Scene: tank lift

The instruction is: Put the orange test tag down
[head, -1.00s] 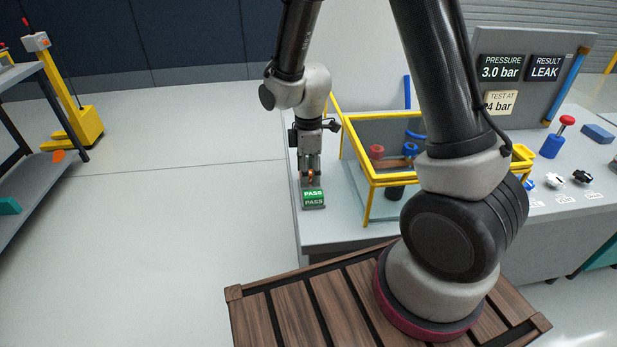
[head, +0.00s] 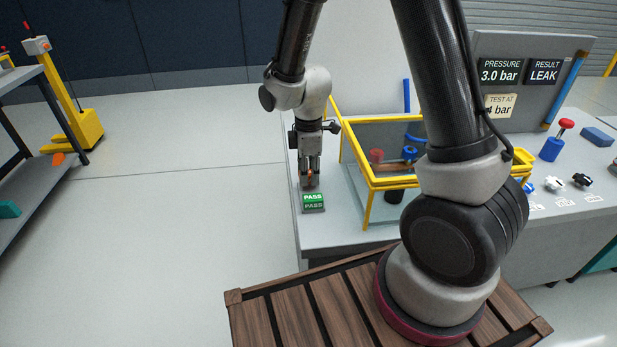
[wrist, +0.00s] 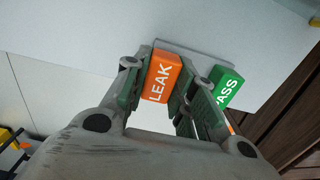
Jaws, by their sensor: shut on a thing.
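The orange tag (wrist: 163,80), marked LEAK, is between the fingers of my gripper (wrist: 160,95), which is shut on it. In the head view my gripper (head: 310,180) points down over the left end of the grey bench (head: 335,232), and only a sliver of the orange tag shows there. A green tag (head: 313,199), marked PASS, is just in front of it. The green tag also shows in the wrist view (wrist: 227,86), right beside the right finger. I cannot tell whether the orange tag touches the surface under it.
A yellow-framed tank (head: 372,183) stands close to the right of my gripper. A panel (head: 560,95) behind reads 3.0 bar and LEAK. Knobs (head: 553,184) and a red-topped blue part (head: 553,147) are at the right. Open floor lies left of the bench.

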